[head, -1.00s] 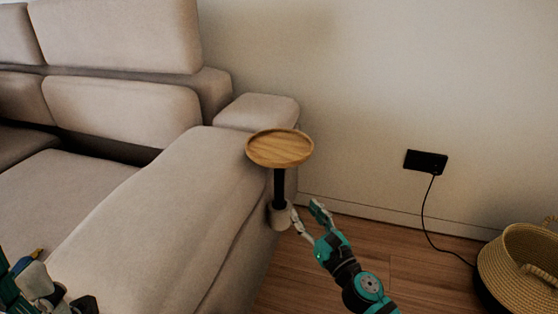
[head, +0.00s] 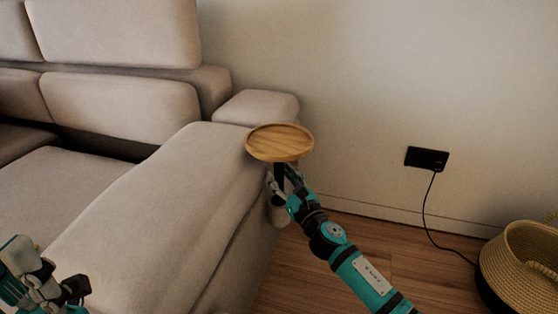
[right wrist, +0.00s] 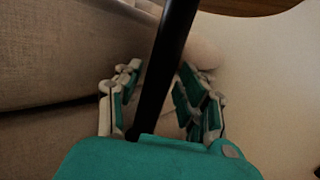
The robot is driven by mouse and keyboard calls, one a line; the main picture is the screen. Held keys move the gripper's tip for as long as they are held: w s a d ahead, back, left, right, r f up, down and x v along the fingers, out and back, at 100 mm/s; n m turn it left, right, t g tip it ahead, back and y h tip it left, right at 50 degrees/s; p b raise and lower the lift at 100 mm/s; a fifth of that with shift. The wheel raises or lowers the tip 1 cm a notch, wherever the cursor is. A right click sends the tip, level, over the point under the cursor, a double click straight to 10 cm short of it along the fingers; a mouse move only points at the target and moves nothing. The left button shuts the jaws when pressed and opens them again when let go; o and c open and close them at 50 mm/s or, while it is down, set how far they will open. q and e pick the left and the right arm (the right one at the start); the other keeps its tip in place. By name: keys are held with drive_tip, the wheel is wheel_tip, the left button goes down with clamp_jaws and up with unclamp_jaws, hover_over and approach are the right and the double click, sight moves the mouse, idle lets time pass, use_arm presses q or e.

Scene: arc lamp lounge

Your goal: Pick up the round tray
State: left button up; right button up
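The round wooden tray (head: 279,142) sits level on top of a black stem (head: 279,172) beside the sofa's arm. The stem rises from a pale round base, mostly hidden behind my right arm. My right gripper (head: 283,177) is just below the tray, at the stem. In the right wrist view the black stem (right wrist: 169,60) runs between the two fingers of the right gripper (right wrist: 160,90), with gaps on both sides. The tray's underside (right wrist: 245,5) shows at the top edge there. My left gripper (head: 60,287) is at the lower left, over the sofa; its opening is unclear.
The beige sofa (head: 150,205) fills the left side, close to the stem. A plain wall stands behind. A black wall plate (head: 427,157) has a cable running down to the right. A woven basket (head: 522,265) stands at the right on the wooden floor (head: 400,255).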

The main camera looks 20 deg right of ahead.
clamp_jaws()
drive_tip(key=shift+r, duration=0.1)
idle(0.4)
